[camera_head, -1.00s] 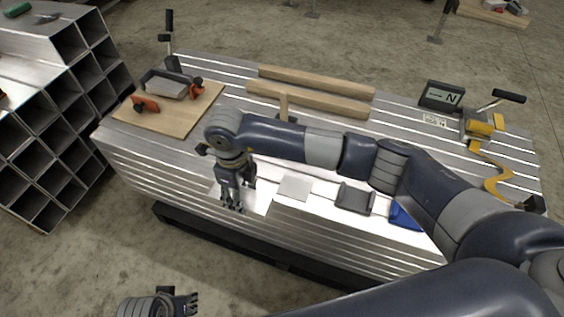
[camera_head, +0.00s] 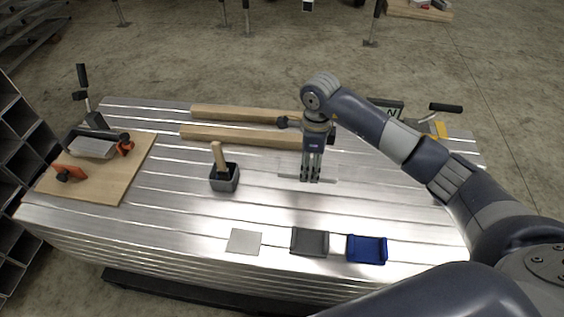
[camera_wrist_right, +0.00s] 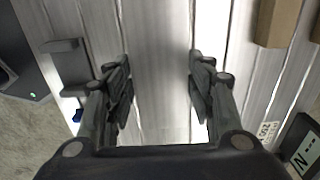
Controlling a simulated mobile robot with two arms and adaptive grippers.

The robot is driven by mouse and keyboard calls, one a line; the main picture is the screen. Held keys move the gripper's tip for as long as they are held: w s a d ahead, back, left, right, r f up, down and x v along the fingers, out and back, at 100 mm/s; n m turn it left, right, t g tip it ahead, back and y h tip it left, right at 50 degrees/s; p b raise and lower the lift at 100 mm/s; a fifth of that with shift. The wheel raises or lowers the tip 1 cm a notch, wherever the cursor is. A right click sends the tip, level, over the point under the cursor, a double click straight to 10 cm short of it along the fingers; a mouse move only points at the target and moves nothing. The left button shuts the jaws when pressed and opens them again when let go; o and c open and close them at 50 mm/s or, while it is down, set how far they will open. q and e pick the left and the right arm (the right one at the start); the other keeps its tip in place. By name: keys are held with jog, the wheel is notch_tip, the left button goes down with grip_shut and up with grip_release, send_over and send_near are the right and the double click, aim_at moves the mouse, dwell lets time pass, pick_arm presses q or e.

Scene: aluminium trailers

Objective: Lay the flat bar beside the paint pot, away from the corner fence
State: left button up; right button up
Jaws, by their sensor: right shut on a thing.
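My right gripper (camera_head: 311,180) points down over the middle of the metal deck, shut on the flat bar (camera_head: 290,174). The bar is a thin, pale, shiny strip that sticks out on both sides of the fingers and blends with the deck. Whether it touches the deck is hard to tell. In the right wrist view the fingers (camera_wrist_right: 160,90) stand apart, with bright metal between them. The paint pot (camera_head: 225,181), a dark square cup with a wooden handle sticking up, stands left of the bar. The corner fence (camera_head: 92,147) seems to be the metal piece with orange clamps on the board at the left.
Two wooden beams (camera_head: 235,134) lie behind the pot. A grey plate (camera_head: 244,241), a dark tray (camera_head: 310,241) and a blue tray (camera_head: 366,249) lie along the front edge. A display (camera_head: 388,107) stands at the back right. The deck between pot and trays is clear.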

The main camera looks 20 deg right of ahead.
jog(key=shift+w+d+r, duration=0.1)
jog(key=shift+d, duration=0.55)
jog(key=shift+w+d+r, duration=0.1)
jog(key=shift+d, duration=0.5)
send_over(316, 188)
notch_tip(316, 188, down, 5)
jog(key=shift+f+b, duration=0.2)
jog(key=shift+b, duration=0.2)
notch_tip(316, 188, down, 4)
jog(key=shift+f+b, duration=0.1)
jog(key=shift+b, duration=0.25)
pick_arm(q)
jog(key=r, duration=0.1)
jog(key=w+r, duration=0.1)
jog(key=r, duration=0.2)
jog(key=shift+w+d+r, duration=0.35)
jog(key=shift+r, duration=0.05)
pick_arm(e)
jog(key=shift+w, duration=0.1)
jog(key=shift+f, duration=0.1)
jog(key=o, duration=1.5)
pick_arm(q)
jog(key=shift+r, duration=0.25)
jog(key=shift+r, duration=0.1)
